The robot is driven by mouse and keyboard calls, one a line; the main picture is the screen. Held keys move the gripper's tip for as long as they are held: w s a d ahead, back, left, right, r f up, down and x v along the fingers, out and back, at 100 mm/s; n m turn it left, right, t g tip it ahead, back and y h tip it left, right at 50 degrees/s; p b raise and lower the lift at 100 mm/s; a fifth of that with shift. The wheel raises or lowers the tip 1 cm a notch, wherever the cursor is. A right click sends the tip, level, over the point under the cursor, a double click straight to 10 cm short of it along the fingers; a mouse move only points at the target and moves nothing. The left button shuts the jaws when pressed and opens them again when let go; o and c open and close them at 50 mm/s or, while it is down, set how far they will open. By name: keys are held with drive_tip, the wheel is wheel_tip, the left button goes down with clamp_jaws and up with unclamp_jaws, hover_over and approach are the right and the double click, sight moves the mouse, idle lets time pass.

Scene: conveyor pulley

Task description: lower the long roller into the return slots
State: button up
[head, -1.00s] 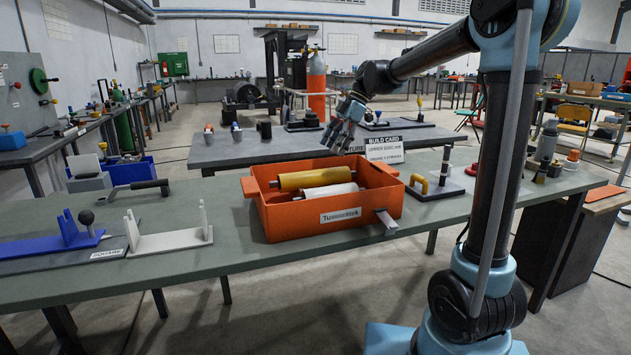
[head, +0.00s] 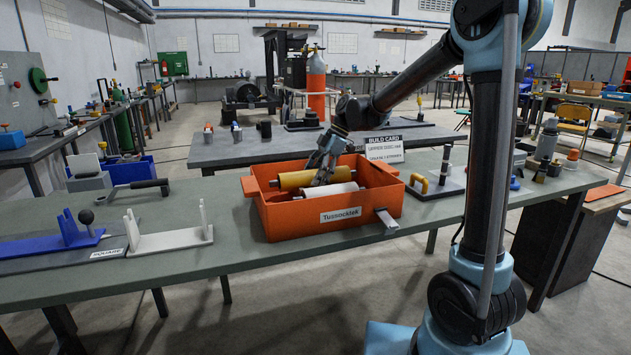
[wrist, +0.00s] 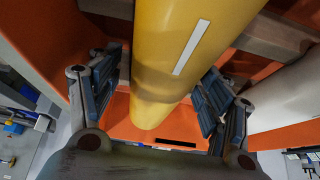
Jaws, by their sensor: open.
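An orange bin (head: 285,222) labelled "Tussocktek" on the bench holds a yellow roller (head: 289,181) and a white roller (head: 325,191), lying side by side. Which is longer is hard to tell. My gripper (head: 320,180) is open, down at the bin. In the wrist view its fingers (wrist: 157,95) stand on either side of the yellow roller (wrist: 175,60), which has a pale strip along it. Contact cannot be told. The white roller (wrist: 292,92) is at the right there. A blue bracket frame (head: 72,232) and a white one (head: 168,239) stand at left with uprights.
A black crank handle (head: 145,185) lies behind the bracket frames. A board with a yellow hook (head: 419,182) and upright post is right of the bin. A grey block (head: 387,220) juts from the bin's front right. A build card (head: 384,148) stands behind. Bench between white frame and bin is clear.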

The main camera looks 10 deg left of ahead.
drive_tip(key=shift+a+f, duration=0.15)
drive_tip(key=shift+f, duration=0.05)
clamp_jaws()
drive_tip(key=shift+r, duration=0.15)
drive_tip(key=shift+r, duration=4.9)
drive_tip(key=shift+s, duration=0.1)
